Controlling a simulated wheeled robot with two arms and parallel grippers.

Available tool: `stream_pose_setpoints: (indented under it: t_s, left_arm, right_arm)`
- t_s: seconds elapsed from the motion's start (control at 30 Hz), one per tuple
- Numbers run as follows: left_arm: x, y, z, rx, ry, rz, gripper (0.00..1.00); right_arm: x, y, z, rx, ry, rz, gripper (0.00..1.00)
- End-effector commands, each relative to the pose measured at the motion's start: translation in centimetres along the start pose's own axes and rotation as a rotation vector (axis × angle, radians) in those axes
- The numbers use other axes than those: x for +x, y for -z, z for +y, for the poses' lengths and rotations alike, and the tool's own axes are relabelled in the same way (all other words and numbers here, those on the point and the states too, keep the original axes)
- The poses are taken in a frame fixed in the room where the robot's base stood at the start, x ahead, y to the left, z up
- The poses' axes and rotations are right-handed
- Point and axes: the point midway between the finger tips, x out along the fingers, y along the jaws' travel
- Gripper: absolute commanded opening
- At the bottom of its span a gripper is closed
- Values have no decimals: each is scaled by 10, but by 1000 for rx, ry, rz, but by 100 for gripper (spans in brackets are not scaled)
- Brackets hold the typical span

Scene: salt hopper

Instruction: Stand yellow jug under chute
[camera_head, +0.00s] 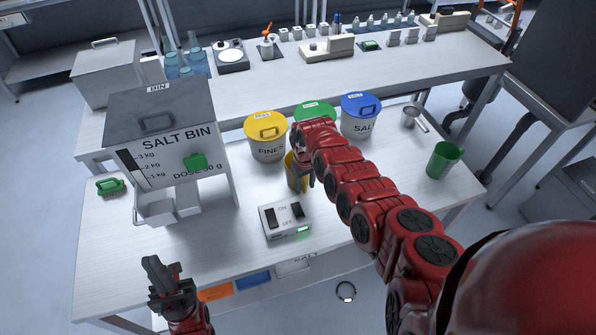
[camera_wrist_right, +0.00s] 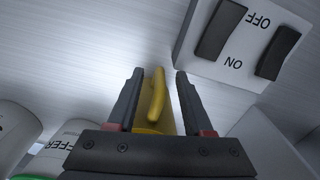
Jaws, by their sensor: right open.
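The yellow jug (camera_head: 291,173) stands on the table right of the salt bin, partly hidden by my right gripper (camera_head: 303,178). In the right wrist view the jug's yellow handle (camera_wrist_right: 157,96) lies between the two open fingers of my right gripper (camera_wrist_right: 154,100), with gaps visible beside it. The grey salt bin (camera_head: 165,130) has a green knob (camera_head: 195,162) on its front. A pale tray-like part (camera_head: 153,209) is below the bin; I cannot make out the chute itself. My left gripper (camera_head: 166,274) is open and empty over the table's front left.
A switch box (camera_head: 286,219) stands close in front of the jug. Yellow-lidded (camera_head: 266,140), green-lidded (camera_head: 315,112) and blue-lidded (camera_head: 361,115) tubs stand behind. A green mug (camera_head: 443,160) is at the right, a green object (camera_head: 110,186) at the left. The table between tray and switch box is clear.

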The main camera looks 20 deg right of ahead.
Motion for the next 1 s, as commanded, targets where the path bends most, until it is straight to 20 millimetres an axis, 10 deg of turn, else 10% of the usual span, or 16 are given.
stream_pose_setpoints:
  t_s: [0.27,0.57,1.0]
  left_arm:
    - [0,0,0,0,0,0,0]
    - [0,0,0,0,0,0,0]
    - [0,0,0,0,0,0,0]
  right_arm:
    - [2,0,0,0,0,1,51]
    - [2,0,0,0,0,1,1]
    - [2,0,0,0,0,1,0]
